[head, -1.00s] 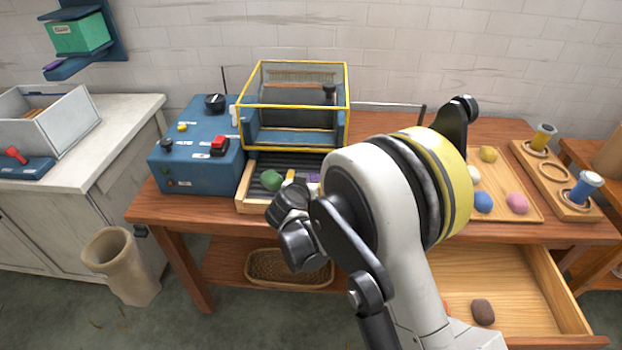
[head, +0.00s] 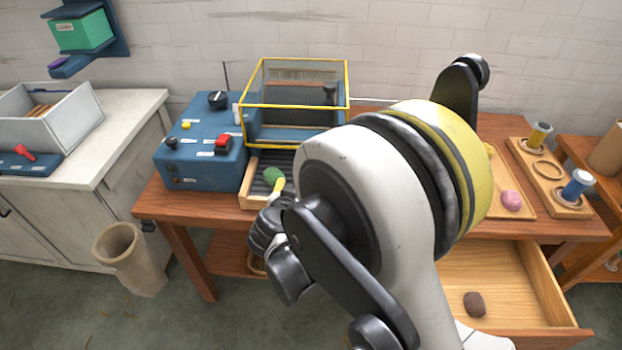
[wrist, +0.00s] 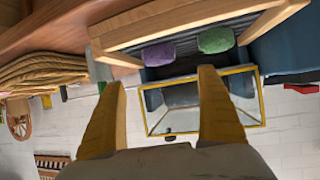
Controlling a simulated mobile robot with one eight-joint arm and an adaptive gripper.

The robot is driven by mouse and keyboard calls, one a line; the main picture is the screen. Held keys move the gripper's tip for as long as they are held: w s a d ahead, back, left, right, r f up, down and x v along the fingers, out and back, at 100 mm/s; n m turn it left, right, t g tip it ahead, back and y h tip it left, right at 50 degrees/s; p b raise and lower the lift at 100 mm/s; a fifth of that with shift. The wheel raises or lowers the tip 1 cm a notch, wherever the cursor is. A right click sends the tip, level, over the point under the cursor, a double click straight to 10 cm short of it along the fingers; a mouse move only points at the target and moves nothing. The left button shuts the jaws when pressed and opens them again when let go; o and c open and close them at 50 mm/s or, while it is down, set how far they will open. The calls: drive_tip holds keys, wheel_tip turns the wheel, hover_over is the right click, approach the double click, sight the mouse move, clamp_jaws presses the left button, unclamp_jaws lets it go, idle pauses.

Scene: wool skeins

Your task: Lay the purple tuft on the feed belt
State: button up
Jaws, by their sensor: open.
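The purple tuft (wrist: 158,53) lies on the feed belt beside the green tuft (wrist: 215,40), as the wrist view shows. In the head view the green tuft (head: 272,175) sits on the dark ribbed feed belt (head: 264,159), and my arm hides the purple one. My gripper (wrist: 161,78) is open, with its two yellow fingers spread. In the wrist view the purple tuft appears beyond the gap between the fingertips, with nothing held. In the head view most of the gripper is hidden by my arm.
A yellow-framed guard (head: 294,106) stands behind the belt, with a blue control box (head: 200,148) to its left. On the right are a pink tuft (head: 511,200) on a wooden tray and a rack with spools (head: 551,172). An open drawer (head: 510,285) holds a brown tuft (head: 474,304).

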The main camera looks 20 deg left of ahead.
drive_tip(key=s+d+r+g+h, duration=0.1)
drive_tip(key=d+r, duration=0.3)
drive_tip(key=d, duration=0.4)
drive_tip(key=d+r+g, duration=0.1)
drive_tip(key=d+r, duration=0.3)
drive_tip(key=d, duration=0.4)
drive_tip(key=s+d+r+g+h, duration=0.1)
drive_tip(key=d+r+g, duration=0.1)
drive_tip(key=d+r, duration=0.5)
drive_tip(key=s+d+g+y, duration=0.1)
drive_tip(key=s+d, duration=1.6)
drive_tip(key=s, duration=0.1)
drive_tip(key=shift+s+m+g, duration=0.3)
